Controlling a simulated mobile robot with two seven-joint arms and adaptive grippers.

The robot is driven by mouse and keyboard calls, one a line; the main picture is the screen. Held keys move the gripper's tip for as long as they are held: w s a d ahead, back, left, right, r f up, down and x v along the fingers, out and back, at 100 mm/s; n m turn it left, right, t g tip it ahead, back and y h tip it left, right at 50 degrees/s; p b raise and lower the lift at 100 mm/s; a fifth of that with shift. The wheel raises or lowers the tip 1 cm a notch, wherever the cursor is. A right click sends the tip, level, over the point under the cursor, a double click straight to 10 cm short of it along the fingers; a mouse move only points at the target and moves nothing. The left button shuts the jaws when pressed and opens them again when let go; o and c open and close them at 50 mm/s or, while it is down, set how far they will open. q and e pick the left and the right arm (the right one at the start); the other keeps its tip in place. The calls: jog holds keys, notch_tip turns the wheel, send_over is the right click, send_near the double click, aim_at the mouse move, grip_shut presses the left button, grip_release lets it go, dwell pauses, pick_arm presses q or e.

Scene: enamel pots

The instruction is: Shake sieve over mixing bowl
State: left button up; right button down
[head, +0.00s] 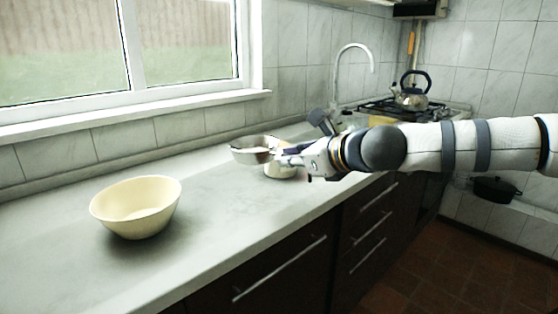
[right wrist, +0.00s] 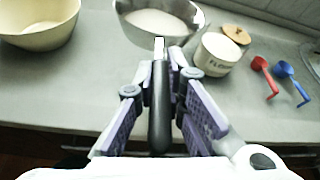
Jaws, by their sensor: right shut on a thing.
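The mixing bowl (head: 137,210) is wide and cream-coloured and stands upright on the counter at the left in the head view; it also shows at the top left of the right wrist view (right wrist: 38,35). My right gripper (head: 288,157) is shut on the black handle of the metal sieve (head: 250,154). In the right wrist view, the handle (right wrist: 159,118) runs between the purple fingers, and the sieve's round basket (right wrist: 186,38) holds white powder. The sieve is to the right of the bowl, apart from it, near the flour canister. My left gripper is not in view.
A white flour canister (right wrist: 212,58) stands right of the sieve, with a wooden lid (right wrist: 237,34) beside it. A red scoop (right wrist: 264,72) and a blue scoop (right wrist: 290,78) lie farther right. The counter between bowl and sieve is clear. A kettle (head: 411,97) stands on the hob.

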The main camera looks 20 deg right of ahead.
jog(key=shift+r, duration=1.3)
jog(key=shift+a, duration=0.1)
